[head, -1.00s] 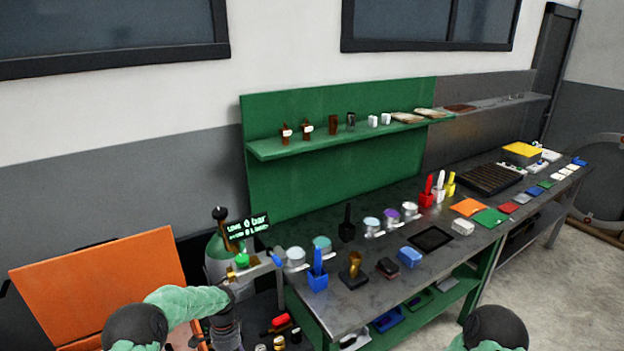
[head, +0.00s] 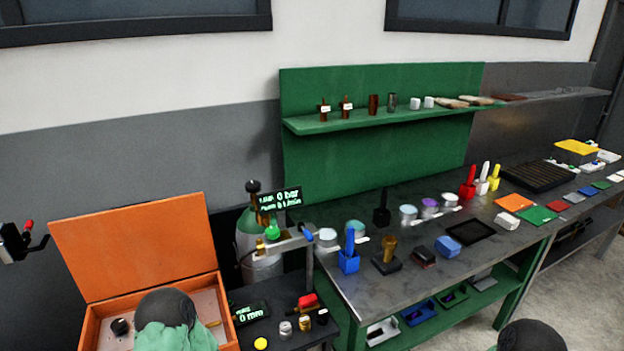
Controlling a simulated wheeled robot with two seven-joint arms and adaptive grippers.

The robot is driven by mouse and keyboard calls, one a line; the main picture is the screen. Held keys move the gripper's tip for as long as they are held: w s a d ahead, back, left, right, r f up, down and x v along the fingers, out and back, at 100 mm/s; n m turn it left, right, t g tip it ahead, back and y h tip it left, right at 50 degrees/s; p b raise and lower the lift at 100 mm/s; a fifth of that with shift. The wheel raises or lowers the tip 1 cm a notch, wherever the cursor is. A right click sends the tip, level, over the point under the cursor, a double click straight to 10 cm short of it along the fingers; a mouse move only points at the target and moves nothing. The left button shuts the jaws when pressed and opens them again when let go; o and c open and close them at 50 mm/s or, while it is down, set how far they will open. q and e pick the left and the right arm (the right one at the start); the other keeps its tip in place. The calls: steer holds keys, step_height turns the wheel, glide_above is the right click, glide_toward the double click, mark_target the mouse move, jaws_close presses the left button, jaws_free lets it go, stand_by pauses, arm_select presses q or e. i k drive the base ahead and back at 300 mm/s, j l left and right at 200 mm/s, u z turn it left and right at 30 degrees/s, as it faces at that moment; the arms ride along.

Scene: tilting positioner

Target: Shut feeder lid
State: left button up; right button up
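An orange box, which I take to be the feeder (head: 91,325), stands at the lower left in the head view. Its orange lid (head: 135,245) is raised and tilted back, so the box is open. A pale inner floor shows, with a dark knob (head: 120,327) on it. Part of my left arm covers the middle of the box. Neither of my gripper's fingers shows on the left or on the right. Only a rounded part of my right arm shows at the bottom right.
A small dark table beside the box carries a display (head: 250,313) and several small parts. A green gas cylinder (head: 262,245) stands behind it. The long workbench (head: 345,300) to the right holds pots, brushes and trays. A black bracket with a red knob (head: 28,224) is at far left.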

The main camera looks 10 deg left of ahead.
mark_target(120, 251)
steer(key=u, duration=1.35)
